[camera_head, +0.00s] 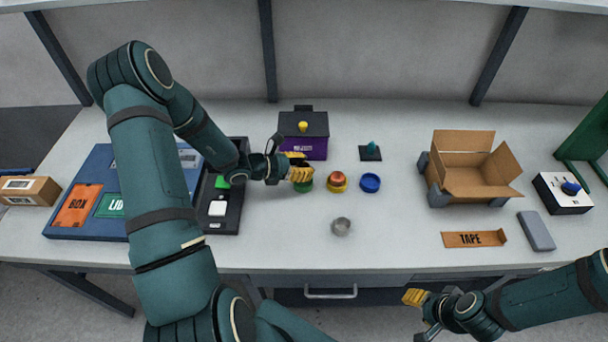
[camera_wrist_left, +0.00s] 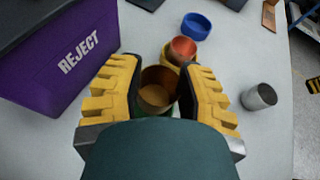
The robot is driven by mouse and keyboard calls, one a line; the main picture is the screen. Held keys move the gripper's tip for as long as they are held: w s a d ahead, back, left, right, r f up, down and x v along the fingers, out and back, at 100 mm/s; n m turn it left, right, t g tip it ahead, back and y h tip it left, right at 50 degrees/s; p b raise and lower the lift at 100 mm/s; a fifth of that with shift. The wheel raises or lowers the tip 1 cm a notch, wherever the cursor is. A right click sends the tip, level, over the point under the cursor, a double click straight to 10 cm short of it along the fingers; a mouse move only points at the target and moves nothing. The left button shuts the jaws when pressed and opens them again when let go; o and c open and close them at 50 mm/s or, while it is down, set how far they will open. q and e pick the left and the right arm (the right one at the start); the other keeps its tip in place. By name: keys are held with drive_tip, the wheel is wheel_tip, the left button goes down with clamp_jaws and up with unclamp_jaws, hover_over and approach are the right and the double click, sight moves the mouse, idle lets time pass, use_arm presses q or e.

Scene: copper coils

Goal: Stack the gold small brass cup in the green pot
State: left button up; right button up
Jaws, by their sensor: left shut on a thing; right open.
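In the left wrist view the fingers (camera_wrist_left: 158,92) are shut on the gold small brass cup (camera_wrist_left: 157,88), one on each side. Green rim shows just below the cup, so the cup is in or right above the pot; I cannot tell whether it rests on the bottom. My right gripper (camera_head: 429,313) is open and empty, in front of the table's front edge.
A copper cup (camera_head: 338,177) sits in a yellow pot (camera_head: 338,187) just right of the green pot. A blue pot (camera_head: 370,183) stands beyond it, and a grey metal cup (camera_head: 341,227) stands nearer the front. The purple reject bin (camera_head: 317,146) is close behind my left gripper.

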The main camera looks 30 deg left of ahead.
use_arm(q)
wheel_tip(320, 180, down, 4)
drive_tip(key=shift+r, duration=0.2)
drive_tip(key=shift+r, duration=0.1)
drive_tip(key=shift+f+b, duration=0.6)
drive_tip(key=shift+b, duration=0.1)
drive_tip(key=o, duration=0.9)
drive_tip(key=shift+s, duration=0.15)
drive_tip(key=shift+o, duration=0.2)
